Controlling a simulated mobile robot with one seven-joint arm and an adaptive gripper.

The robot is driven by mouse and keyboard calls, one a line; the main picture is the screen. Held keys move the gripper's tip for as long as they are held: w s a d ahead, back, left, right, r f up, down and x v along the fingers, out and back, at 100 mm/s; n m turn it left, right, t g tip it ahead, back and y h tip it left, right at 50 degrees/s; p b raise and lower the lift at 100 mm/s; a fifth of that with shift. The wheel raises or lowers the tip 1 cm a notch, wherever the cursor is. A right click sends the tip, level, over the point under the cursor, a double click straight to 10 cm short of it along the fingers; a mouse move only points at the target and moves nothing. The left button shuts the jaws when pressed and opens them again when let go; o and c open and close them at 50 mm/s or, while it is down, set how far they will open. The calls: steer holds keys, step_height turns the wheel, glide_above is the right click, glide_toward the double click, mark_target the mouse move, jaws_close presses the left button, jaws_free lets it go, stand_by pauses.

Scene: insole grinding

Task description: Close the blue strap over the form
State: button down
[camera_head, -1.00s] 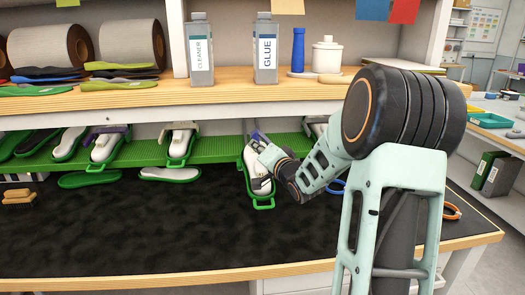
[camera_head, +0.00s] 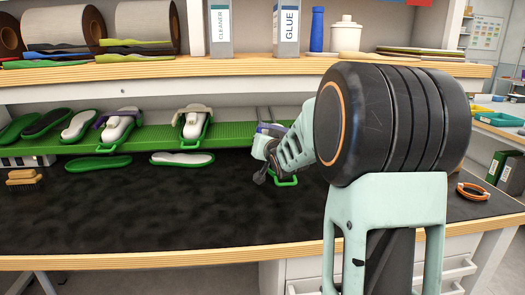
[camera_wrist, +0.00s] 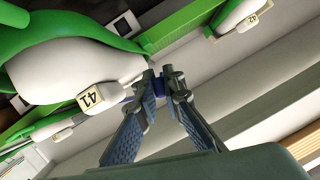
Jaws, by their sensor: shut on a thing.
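In the wrist view the white form (camera_wrist: 70,62) with a "41" tag fills the upper left, held in a green frame (camera_wrist: 110,35). My gripper (camera_wrist: 162,82) is shut on the blue strap (camera_wrist: 157,88), beside the form's right end. Only a small blue piece shows between the fingertips, so the strap's full course is hidden. In the head view my gripper covers nearly all of the form.
Other forms stand along the green rack (camera_head: 160,139) to the left, one with a purple strap (camera_head: 118,115) and one with a beige strap (camera_head: 193,111). A wooden shelf (camera_head: 240,70) with bottles overhangs the rack. The dark bench mat (camera_head: 150,215) has clear room in front.

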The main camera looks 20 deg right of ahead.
steer(key=shift+w+a+f+n+h+b, duration=0.1)
steer(key=shift+f+n+h+b, duration=0.2)
steer(key=shift+b, duration=0.55)
steer(key=shift+w+a+f+n+y+b, duration=0.15)
steer(key=shift+f+b, duration=0.3)
steer(key=shift+b, duration=0.45)
steer(key=shift+w+a+f+n+h+b, duration=0.15)
steer(key=shift+f+h+b, duration=0.15)
steer(key=shift+b, duration=0.55)
steer(key=shift+s+f, duration=0.1)
steer(key=c, duration=2)
jaws_free()
steer(key=shift+c, duration=0.2)
steer(key=v, duration=0.7)
steer(key=shift+s, duration=0.2)
